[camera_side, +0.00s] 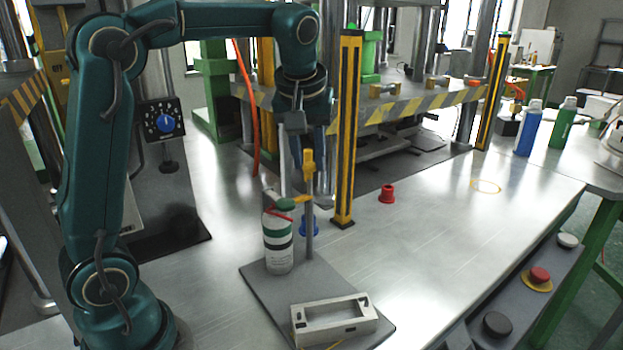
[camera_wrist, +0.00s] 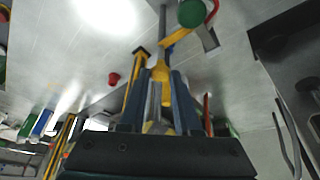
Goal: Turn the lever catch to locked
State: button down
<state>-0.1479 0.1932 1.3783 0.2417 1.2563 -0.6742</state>
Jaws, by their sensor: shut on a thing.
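The lever catch appears to be the yellow piece (camera_side: 308,162) at the top of a thin grey post (camera_side: 309,225) on a grey base plate (camera_side: 258,285). It also shows in the wrist view (camera_wrist: 160,72). My gripper (camera_side: 303,175) points down over the post, with its fingers on either side of the yellow piece. In the wrist view my gripper (camera_wrist: 161,82) is shut on it. A white canister (camera_side: 278,252) with a green top and a red strip stands upright beside the post. The fingers partly hide the catch, so I cannot tell its exact angle.
A pale rectangular frame (camera_side: 299,328) lies at the plate's front. A yellow-black striped pillar (camera_side: 345,130) stands close to my gripper. The table's right side is mostly clear.

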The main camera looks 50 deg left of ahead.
jog(key=c, duration=0.6)
grip_release()
jog(key=shift+v, duration=2.55)
jog(key=s+d+m+t+h, duration=0.15)
jog(key=s+d, duration=0.25)
jog(key=s, duration=0.4)
jog(key=s+d+f+m, duration=0.1)
jog(key=s+f+m, duration=0.1)
jog(key=f, duration=0.1)
jog(key=s+d+f+m+h, duration=0.1)
jog(key=s+d+f+m, duration=0.1)
jog(key=f+m, duration=0.1)
jog(key=s+d+f+m+t, duration=0.1)
jog(key=s+f+m, duration=0.1)
jog(key=s+f, duration=0.1)
jog(key=shift+d+f+m+h, duration=0.25)
jog(key=shift+f+h, duration=0.1)
jog(key=shift+f, duration=0.15)
